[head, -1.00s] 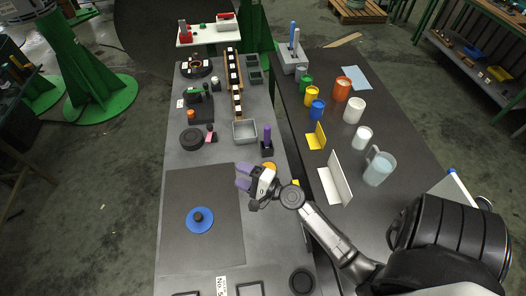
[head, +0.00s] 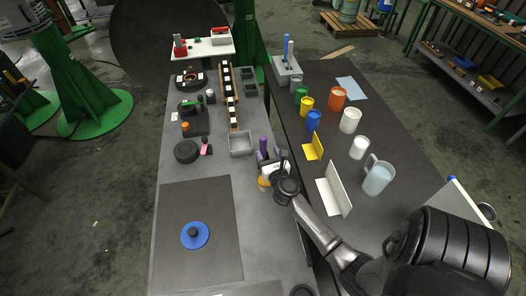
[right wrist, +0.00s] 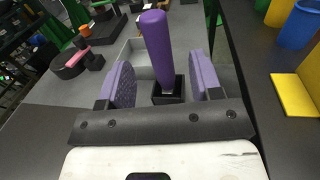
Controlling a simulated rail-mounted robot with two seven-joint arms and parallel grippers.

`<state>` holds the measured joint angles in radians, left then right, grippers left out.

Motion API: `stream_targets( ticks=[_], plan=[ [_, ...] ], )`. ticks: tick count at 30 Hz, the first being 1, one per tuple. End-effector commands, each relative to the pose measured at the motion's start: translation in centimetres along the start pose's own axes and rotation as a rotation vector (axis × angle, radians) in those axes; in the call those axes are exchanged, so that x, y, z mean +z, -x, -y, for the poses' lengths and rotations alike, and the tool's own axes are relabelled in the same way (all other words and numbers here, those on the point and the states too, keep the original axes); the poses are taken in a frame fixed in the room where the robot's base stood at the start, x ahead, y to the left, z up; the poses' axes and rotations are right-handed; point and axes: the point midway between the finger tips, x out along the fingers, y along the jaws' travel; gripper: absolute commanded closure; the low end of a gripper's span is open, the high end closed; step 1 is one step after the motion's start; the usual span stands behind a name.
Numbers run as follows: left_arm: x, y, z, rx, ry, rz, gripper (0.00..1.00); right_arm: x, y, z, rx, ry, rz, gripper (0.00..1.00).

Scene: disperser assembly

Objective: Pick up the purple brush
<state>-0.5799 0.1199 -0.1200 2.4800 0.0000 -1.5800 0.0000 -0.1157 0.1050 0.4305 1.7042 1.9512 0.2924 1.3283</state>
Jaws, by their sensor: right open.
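The purple brush (right wrist: 157,48) stands upright in a small black holder (right wrist: 168,92) in the right wrist view. Its purple handle also shows in the head view (head: 263,143), partly behind my right gripper. My right gripper (right wrist: 163,80) is open, with one purple finger pad on each side of the brush's lower part and holder. Gaps show between the pads and the brush. In the head view my right gripper (head: 270,158) is at the right edge of the grey table. My left gripper is not in view.
A grey square bin (head: 241,144) stands just behind the brush. A yellow angled piece (head: 312,147) and a white angled piece (head: 335,196) stand on the right table. A blue disc (head: 195,235) lies on the dark mat (head: 180,200).

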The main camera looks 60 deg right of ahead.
Motion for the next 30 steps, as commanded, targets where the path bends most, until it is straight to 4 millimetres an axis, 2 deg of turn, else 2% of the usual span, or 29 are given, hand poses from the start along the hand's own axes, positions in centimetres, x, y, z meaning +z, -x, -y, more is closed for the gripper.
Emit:
stream_targets(
  ticks=[3, 11, 21, 30],
  plan=[
    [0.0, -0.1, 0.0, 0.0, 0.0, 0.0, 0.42, 0.0, -1.3, 0.0, 0.001, 0.0, 0.0, 0.41],
    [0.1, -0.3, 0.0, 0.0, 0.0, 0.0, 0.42, -0.1, -2.5, -0.1, 0.002, 0.001, 0.0, 0.41],
    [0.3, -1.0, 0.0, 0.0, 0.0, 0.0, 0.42, -0.3, -6.5, -0.1, 0.003, 0.002, 0.001, 0.41],
    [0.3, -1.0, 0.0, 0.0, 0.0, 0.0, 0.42, -0.2, -7.1, -0.1, 0.002, 0.002, 0.001, 0.41]
  ],
)
